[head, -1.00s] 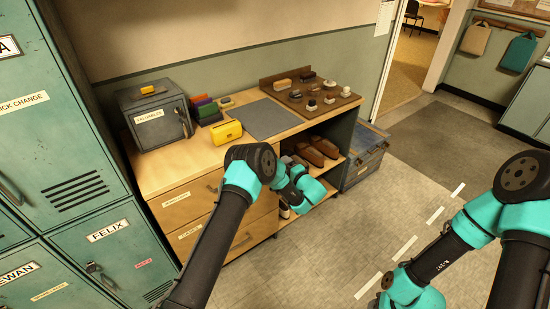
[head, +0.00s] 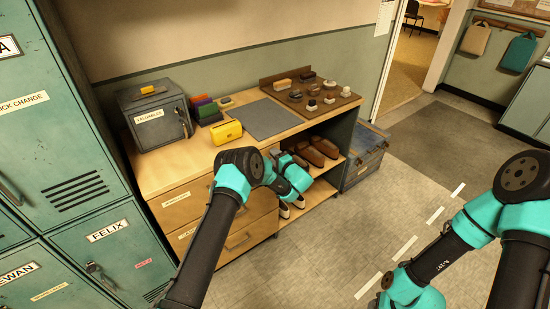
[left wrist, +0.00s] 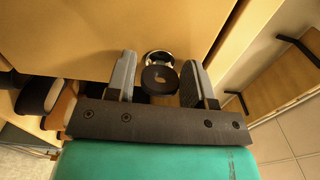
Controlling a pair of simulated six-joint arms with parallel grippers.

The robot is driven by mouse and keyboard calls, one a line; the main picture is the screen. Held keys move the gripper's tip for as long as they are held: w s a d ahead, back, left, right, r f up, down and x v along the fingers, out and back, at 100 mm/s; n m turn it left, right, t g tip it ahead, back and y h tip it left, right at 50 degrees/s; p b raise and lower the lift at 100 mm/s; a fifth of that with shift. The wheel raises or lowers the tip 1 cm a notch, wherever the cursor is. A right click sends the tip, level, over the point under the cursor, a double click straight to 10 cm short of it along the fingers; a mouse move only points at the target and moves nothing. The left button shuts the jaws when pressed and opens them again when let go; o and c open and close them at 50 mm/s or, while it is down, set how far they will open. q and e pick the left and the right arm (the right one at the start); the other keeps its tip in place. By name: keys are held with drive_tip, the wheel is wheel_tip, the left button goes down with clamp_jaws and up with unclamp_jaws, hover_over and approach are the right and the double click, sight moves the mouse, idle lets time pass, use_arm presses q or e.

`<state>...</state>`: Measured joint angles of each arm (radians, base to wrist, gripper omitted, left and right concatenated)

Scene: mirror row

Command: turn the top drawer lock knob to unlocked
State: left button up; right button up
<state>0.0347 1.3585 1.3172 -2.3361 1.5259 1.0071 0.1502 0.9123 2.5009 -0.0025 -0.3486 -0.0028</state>
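The top drawer (head: 180,203) is the pale wooden upper drawer in the cabinet, and it is closed. Its lock knob (left wrist: 159,77) is a round black knob in a silver collar, with a small mark on its face too blurred to read. In the left wrist view the knob lies between the two grey fingers of my left gripper (left wrist: 157,80), with a visible gap on each side. The gripper is open. In the head view my left arm hides the knob. My right arm is at the right edge of the head view; its gripper is out of frame.
A lower drawer (head: 187,232) sits beneath. Brown shoes (head: 318,150) stand on the open shelves to the right. On top are a yellow case (head: 228,132), a grey mat (head: 268,117), a grey safe box (head: 157,115) and a brown tray (head: 268,84). Teal lockers (head: 60,150) stand left.

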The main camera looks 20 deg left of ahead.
use_arm(q)
drive_tip(key=c, duration=0.7)
drive_tip(key=shift+o, duration=0.2)
drive_tip(key=shift+m, duration=0.4)
drive_tip(key=m, duration=0.3)
drive_tip(key=shift+m, duration=0.3)
drive_tip(key=m, duration=1.3)
drive_tip(key=shift+m, duration=0.4)
